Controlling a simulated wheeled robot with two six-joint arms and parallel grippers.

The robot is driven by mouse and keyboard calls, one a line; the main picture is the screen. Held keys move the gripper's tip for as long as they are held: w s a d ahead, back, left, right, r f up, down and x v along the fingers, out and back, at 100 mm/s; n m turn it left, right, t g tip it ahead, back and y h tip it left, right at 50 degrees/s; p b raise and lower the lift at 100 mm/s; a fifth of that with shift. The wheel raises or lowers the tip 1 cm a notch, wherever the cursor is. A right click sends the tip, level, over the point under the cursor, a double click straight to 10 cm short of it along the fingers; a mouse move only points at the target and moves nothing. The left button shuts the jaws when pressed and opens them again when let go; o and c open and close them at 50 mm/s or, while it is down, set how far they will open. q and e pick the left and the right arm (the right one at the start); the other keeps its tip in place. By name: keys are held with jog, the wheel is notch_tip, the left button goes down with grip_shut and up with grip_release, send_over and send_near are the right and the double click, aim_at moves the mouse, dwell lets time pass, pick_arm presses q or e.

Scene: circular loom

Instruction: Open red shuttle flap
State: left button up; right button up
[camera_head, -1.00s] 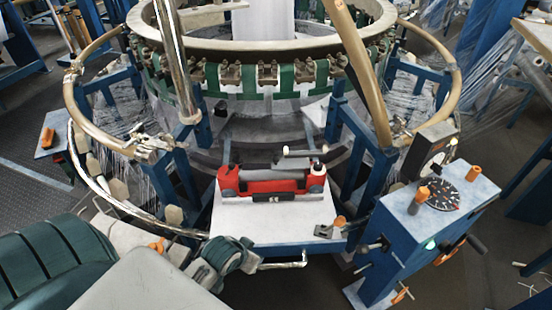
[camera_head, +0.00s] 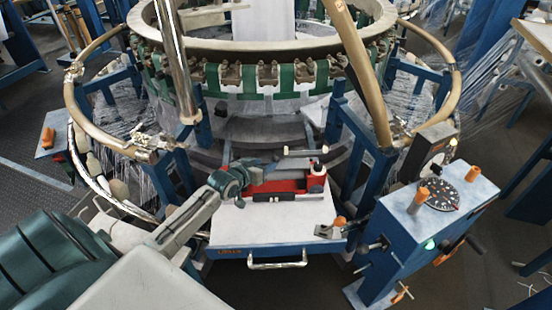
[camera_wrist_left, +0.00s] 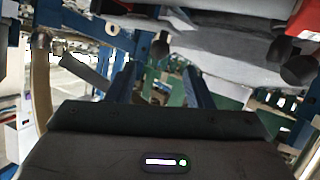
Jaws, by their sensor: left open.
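The red shuttle (camera_head: 288,186) lies on the white top of a small table in front of the loom. My left gripper (camera_head: 251,170) is at its left end and hides that end. The jaws are open, with nothing seen between them. A grey part lies along the shuttle's top, partly behind the gripper; I cannot tell how far the flap is raised. In the left wrist view, a red piece of the shuttle (camera_wrist_left: 304,20) shows at the upper right, beside a broad grey surface. My right gripper is not in view.
The white table (camera_head: 270,225) has a metal handle at its front. A blue control box (camera_head: 425,220) with a dial stands to the right. Blue posts and the round loom ring (camera_head: 262,45) stand behind.

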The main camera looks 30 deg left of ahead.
aim_at(274, 159)
pick_arm(q)
jog(key=x, duration=0.8)
jog(key=shift+w+f, duration=0.1)
jog(key=shift+w, duration=0.1)
grip_shut()
